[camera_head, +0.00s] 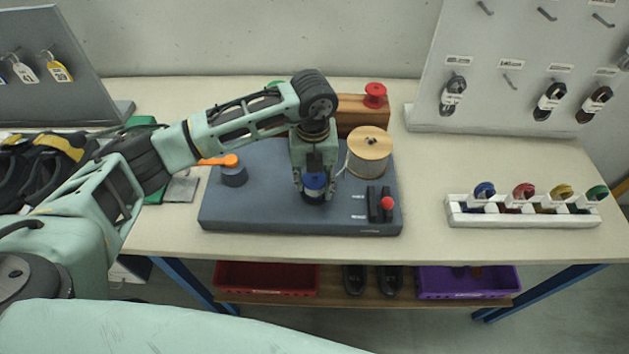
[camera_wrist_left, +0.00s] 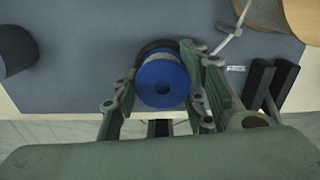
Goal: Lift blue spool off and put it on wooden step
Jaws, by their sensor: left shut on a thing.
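The blue spool (camera_head: 315,183) is over the front middle of the dark grey machine base (camera_head: 250,208). In the left wrist view the blue spool (camera_wrist_left: 162,82) sits between the two fingers, with a dark round part just behind it. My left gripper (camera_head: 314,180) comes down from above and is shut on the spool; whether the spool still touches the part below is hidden. The wooden step (camera_head: 358,114) stands behind the base, with a red spool (camera_head: 375,94) on top. A bit of green shows at its left, partly behind my arm. My right gripper is not in view.
An orange lever (camera_head: 220,160) is at left, and a red knob (camera_head: 387,203) at right. A white rack (camera_head: 522,211) with coloured rings stands at right. Table between base and rack is clear.

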